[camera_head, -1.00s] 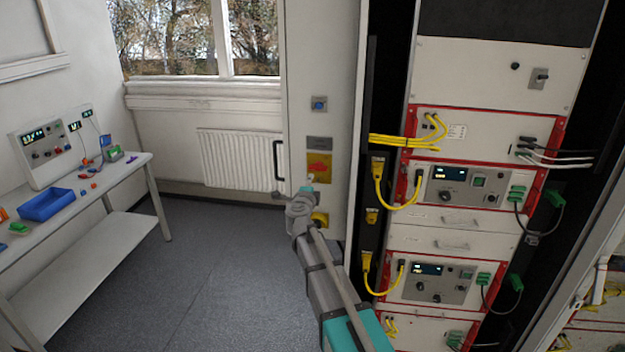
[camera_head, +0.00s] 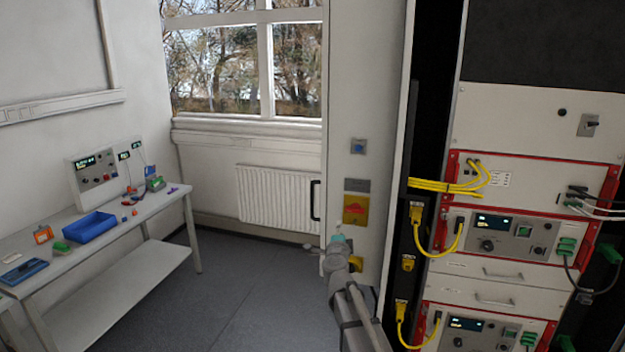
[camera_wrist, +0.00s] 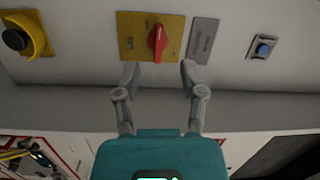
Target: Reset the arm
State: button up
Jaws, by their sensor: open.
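My gripper (camera_wrist: 160,78) is open and empty in the wrist view, its two fingers apart below a red rotary switch (camera_wrist: 158,42) on a yellow plate (camera_wrist: 130,35). A gap to the panel seems to remain, but I cannot tell how wide. The red handle stands roughly upright in that view. In the head view my arm reaches up to the cabinet's side panel, and the yellow plate (camera_head: 356,210) shows just above its end. The fingers are too small to make out there.
A blue button (camera_wrist: 263,47) and a grey label plate (camera_wrist: 202,38) sit right of the switch; a black knob on a yellow mount (camera_wrist: 18,40) sits left. The rack (camera_head: 535,120) with yellow cables (camera_head: 440,187) stands right of my arm. A bench (camera_head: 110,235) with a blue tray (camera_head: 89,228) stands left. Floor between is clear.

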jog(key=s+a+f+n+g+y+b, duration=0.35)
jog(key=s+f+n, duration=0.4)
jog(key=f, duration=0.25)
jog(key=s+a+f+n+g+y+b, duration=0.2)
jog(key=s+f+n+g+y+b, duration=0.35)
jog(key=f+n, duration=0.35)
jog(key=s+d+f+g+h+b, duration=0.1)
jog(key=s+d+f+g+h, duration=0.1)
jog(key=s+d+f+g, duration=0.1)
jog(key=s+d+f+n+g+h+b, duration=0.1)
jog(key=s+d+f, duration=0.4)
jog(key=s, duration=0.5)
jog(key=s+d+f+g+h+b, duration=0.3)
jog(key=s+d+f+g, duration=0.1)
jog(key=s+f, duration=0.3)
jog(key=shift+s+d+g, duration=0.15)
jog(key=shift+d+g, duration=0.05)
jog(key=shift+g, duration=0.4)
jog(key=shift+s+n, duration=0.1)
jog(key=shift+n, duration=0.15)
